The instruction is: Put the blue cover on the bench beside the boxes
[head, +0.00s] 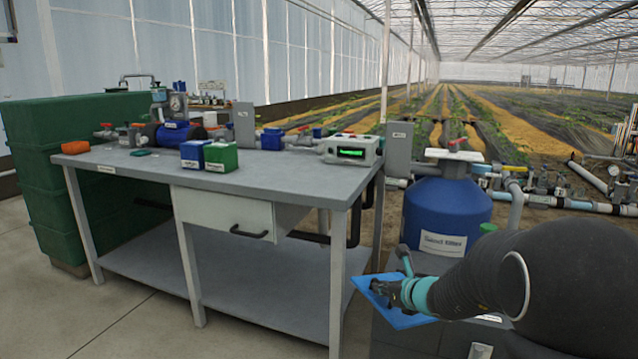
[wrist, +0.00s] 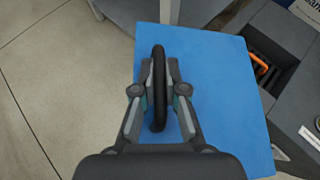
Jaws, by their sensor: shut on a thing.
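The blue cover (wrist: 215,75) is a flat blue panel with a dark upright handle (wrist: 158,85) on it. In the wrist view my gripper (wrist: 159,80) is shut on that handle, one finger on each side. In the head view the blue cover (head: 385,303) hangs from my gripper (head: 388,290), off the bench's right end and lower than its top. The grey bench (head: 290,186) stands left of it. A blue box (head: 193,154) and a green box (head: 221,157) sit side by side on the bench top near its front edge.
The bench top right of the boxes is bare near the front. A grey-white controller (head: 352,150) with a green display stands at the right end. A blue sand filter tank (head: 446,215) stands right of the bench. In the wrist view a dark open compartment holds something orange (wrist: 261,64).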

